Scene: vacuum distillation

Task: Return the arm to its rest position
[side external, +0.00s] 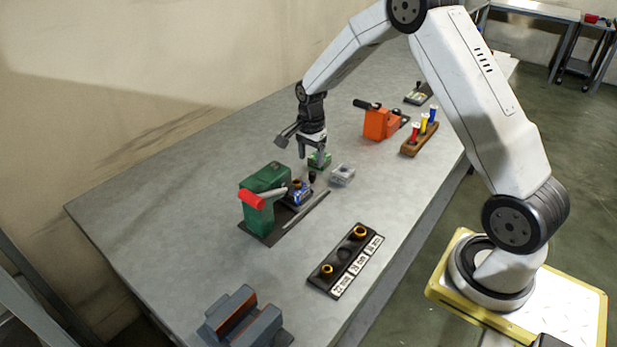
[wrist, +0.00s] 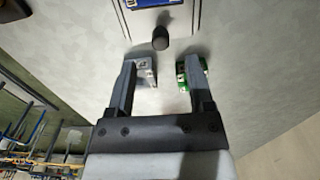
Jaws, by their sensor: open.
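My gripper (side external: 312,157) hangs pointing down above the grey table (side external: 190,190), and its jaws are apart. In the wrist view my gripper (wrist: 160,75) shows two dark fingers with nothing held between them. A small green piece (side external: 320,161) lies close by the fingers; in the wrist view it (wrist: 188,74) is partly hidden by the right finger. A small grey block (side external: 342,175) lies on the table to the right, and in the wrist view it (wrist: 147,70) is partly hidden by the left finger. Whether the fingers touch either piece cannot be told.
A green device with a red end (side external: 265,190) and a blue piece (side external: 298,193) stand nearby. A dark knob (wrist: 160,38) is ahead. An orange device (side external: 378,124), a rack of coloured tubes (side external: 420,134), a labelled black plate (side external: 345,262) and a grey vise-like block (side external: 238,318) surround it.

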